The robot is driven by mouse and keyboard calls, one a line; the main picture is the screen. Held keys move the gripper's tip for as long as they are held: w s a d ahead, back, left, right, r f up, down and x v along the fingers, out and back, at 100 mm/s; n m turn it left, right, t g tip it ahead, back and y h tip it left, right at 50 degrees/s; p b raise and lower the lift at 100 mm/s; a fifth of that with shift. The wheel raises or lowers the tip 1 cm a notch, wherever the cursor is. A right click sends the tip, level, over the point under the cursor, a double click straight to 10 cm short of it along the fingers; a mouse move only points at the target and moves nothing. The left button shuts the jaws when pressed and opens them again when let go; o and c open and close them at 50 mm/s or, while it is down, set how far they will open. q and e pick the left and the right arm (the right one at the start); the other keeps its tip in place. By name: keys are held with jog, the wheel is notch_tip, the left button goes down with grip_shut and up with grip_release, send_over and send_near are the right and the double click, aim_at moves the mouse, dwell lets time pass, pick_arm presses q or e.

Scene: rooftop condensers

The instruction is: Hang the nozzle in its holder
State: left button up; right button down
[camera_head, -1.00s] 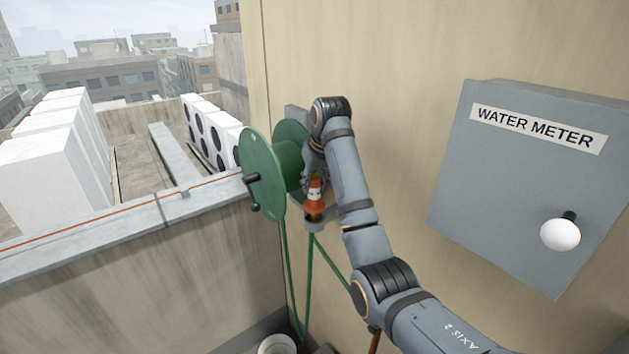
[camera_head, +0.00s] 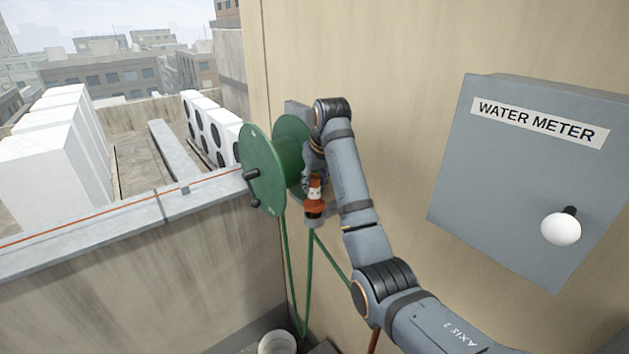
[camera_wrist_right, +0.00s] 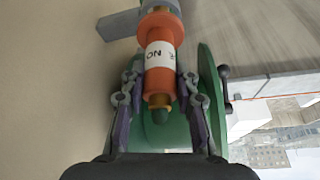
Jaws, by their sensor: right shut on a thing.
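The nozzle (camera_head: 315,194) is orange with a white printed band. It stands nearly upright beside the green hose reel (camera_head: 262,170), its wide orange end down at the grey holder (camera_head: 316,222) on the wall. In the right wrist view the nozzle (camera_wrist_right: 160,58) runs between my fingers, and its wide end meets the grey holder (camera_wrist_right: 172,6). How deep it sits I cannot tell. My right gripper (camera_wrist_right: 160,88) is shut on the nozzle; in the head view the gripper (camera_head: 314,178) is partly hidden by its own wrist. My left gripper is out of view.
A grey water meter box (camera_head: 490,185) with a white knob (camera_head: 561,229) is on the wall at right. The reel's black crank sticks out left. Green hose (camera_head: 308,280) hangs below the reel. A parapet (camera_head: 120,225) runs left, and a white bucket (camera_head: 277,343) stands below.

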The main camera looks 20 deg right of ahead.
jog(key=shift+f, duration=1.1)
jog(key=c, duration=0.9)
grip_release()
